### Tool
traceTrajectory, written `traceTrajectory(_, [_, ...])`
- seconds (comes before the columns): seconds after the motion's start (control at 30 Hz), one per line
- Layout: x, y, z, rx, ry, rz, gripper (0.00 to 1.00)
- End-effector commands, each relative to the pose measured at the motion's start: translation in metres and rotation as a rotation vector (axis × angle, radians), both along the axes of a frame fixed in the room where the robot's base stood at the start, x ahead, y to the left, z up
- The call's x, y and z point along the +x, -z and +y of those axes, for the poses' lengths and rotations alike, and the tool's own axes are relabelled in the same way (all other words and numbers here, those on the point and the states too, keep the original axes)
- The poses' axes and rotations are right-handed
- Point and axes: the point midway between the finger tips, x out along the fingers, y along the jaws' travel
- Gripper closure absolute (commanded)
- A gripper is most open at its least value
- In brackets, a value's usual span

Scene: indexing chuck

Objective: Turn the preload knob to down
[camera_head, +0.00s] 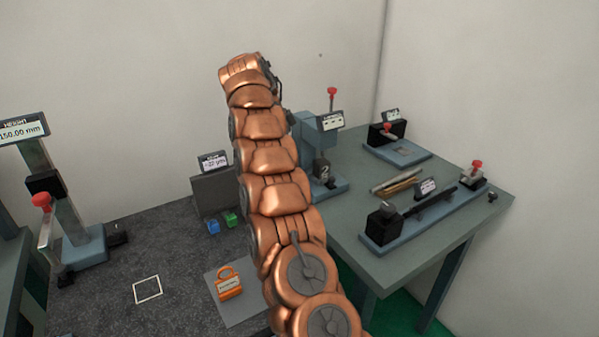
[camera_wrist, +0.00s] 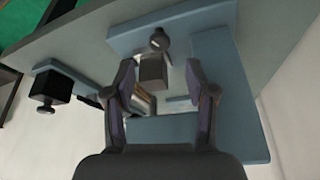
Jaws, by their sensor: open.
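My gripper (camera_wrist: 160,78) is open in the wrist view, one dark finger on each side. A small grey block (camera_wrist: 153,70) shows between the fingertips; I cannot tell whether they touch it. A round grey knob-like part (camera_wrist: 159,39) sits just beyond the block, on a blue-grey base (camera_wrist: 200,16). In the head view my copper arm hides the gripper and partly covers a blue-grey column device (camera_head: 318,148) with a small display (camera_head: 330,120), a red-topped lever (camera_head: 332,92) and a dark block (camera_head: 321,168). No label legibly reads preload, so I cannot tell which part is that knob.
The grey-green table (camera_head: 352,246) also carries a long bench device (camera_head: 420,212), a rear device with a red knob (camera_head: 388,128) and metal rods (camera_head: 397,180). An orange padlock-like object (camera_head: 228,283) lies left. A height gauge (camera_head: 70,210) stands at far left.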

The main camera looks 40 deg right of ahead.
Motion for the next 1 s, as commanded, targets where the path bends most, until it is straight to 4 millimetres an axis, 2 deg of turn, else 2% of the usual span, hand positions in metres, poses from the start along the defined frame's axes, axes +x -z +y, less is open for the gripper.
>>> traceTrajectory(0.03, [0.000, 0.011, -0.001, 0.000, 0.000, 0.000, 0.44])
traceTrajectory(0.3, [-0.005, 0.043, -0.012, 0.002, -0.001, 0.001, 0.44])
traceTrajectory(0.5, [-0.007, 0.056, -0.018, 0.002, -0.003, 0.002, 0.44])
traceTrajectory(1.0, [-0.009, 0.061, -0.022, 0.001, -0.003, 0.002, 0.44])
